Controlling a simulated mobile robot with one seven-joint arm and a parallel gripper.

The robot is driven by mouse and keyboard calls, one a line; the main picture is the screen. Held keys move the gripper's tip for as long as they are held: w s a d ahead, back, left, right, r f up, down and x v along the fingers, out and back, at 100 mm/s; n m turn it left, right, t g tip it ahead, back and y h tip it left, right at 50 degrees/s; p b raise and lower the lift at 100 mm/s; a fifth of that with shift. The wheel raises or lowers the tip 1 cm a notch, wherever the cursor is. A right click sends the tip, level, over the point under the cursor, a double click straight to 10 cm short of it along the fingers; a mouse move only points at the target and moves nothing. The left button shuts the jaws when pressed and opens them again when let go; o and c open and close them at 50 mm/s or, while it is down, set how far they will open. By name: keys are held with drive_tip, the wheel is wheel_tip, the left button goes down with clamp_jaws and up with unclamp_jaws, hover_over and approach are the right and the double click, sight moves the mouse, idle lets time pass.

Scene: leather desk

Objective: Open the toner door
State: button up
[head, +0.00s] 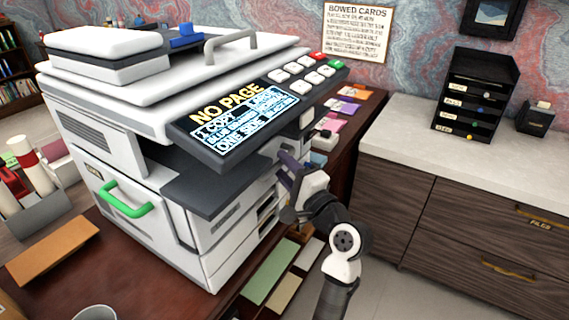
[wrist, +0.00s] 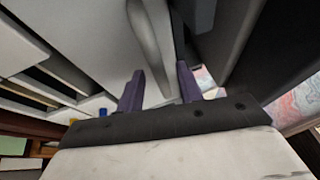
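The white copier (head: 150,215) stands on the brown desk. Its left face has a panel with a green handle (head: 126,203) and a small label I cannot read. I cannot tell for certain which panel is the toner door. My gripper (head: 284,170) is at the copier's right side, close to the output gap. In the wrist view my gripper (wrist: 158,82) has its two purple fingers apart, with nothing held between them. A pale upright bar like a handle (wrist: 150,35) on a grey panel (wrist: 95,35) lies just beyond the fingertips. I cannot tell whether they touch it.
The copier's tilted screen (head: 243,117) reads "NO PAGE" and overhangs near my arm. Coloured paper stacks (head: 335,115) lie behind the gripper. A cabinet (head: 450,190) with a pale top stands right. Flat trays (head: 270,272) lie below the gripper.

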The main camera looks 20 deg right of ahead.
drive_tip(key=shift+w, duration=0.15)
drive_tip(key=shift+c, duration=0.4)
clamp_jaws()
drive_tip(key=shift+f+b, duration=0.15)
drive_tip(key=shift+b, duration=0.15)
